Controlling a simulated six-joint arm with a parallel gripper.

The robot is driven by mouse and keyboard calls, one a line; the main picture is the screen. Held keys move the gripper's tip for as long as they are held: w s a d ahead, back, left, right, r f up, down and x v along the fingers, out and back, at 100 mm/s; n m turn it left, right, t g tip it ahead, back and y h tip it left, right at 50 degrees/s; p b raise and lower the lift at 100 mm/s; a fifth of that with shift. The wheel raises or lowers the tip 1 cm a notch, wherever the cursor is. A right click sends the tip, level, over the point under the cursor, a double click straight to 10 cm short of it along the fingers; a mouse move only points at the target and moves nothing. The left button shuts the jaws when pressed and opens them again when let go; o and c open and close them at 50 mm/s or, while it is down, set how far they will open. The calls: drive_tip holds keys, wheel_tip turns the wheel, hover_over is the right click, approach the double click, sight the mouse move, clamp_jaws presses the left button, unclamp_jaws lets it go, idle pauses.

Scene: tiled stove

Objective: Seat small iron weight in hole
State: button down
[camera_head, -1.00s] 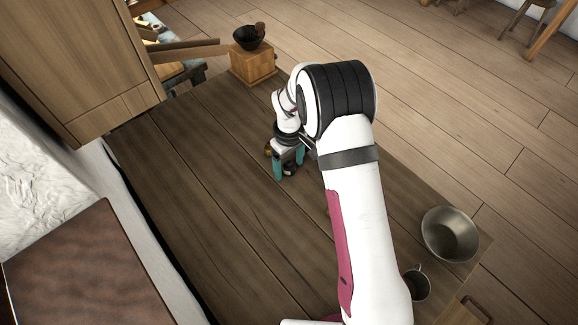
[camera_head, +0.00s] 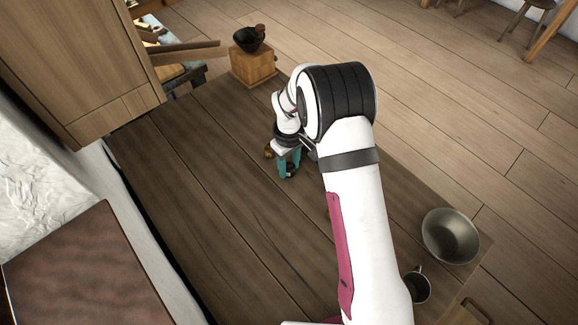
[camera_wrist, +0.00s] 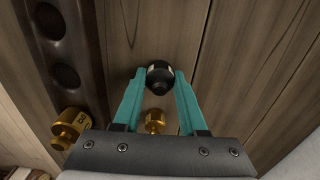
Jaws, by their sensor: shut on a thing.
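The small iron weight (camera_wrist: 160,78) is black with a rounded knob. In the wrist view it sits between the teal fingertips of my gripper (camera_wrist: 158,73), which is shut on it. In the head view my gripper (camera_head: 289,167) is low over the table, with the dark weight at its tips. A dark wooden block (camera_wrist: 88,75) with round holes lies to the left in the wrist view. Two empty-looking holes (camera_wrist: 65,75) show in it. My arm hides most of this spot in the head view, and I cannot make out the block there.
A brass weight (camera_wrist: 68,127) is at the block's near end; whether it is seated is unclear. Another brass weight (camera_wrist: 155,121) is between my fingers' bases. A metal bowl (camera_head: 450,235) and a cup (camera_head: 416,286) stand right. A coffee grinder (camera_head: 252,62) stands at the back.

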sight(289, 163)
drive_tip(key=shift+r, duration=0.4)
wheel_tip(289, 163, up, 3)
drive_tip(key=shift+f, duration=0.1)
drive_tip(key=s+d+r, duration=0.2)
drive_tip(key=d+r, duration=0.5)
drive_tip(key=d, duration=0.4)
drive_tip(key=w+a, duration=0.3)
drive_tip(key=w, duration=0.7)
drive_tip(key=shift+a+f, duration=0.2)
drive_tip(key=shift+f, duration=2.9)
drive_tip(key=shift+f, duration=0.8)
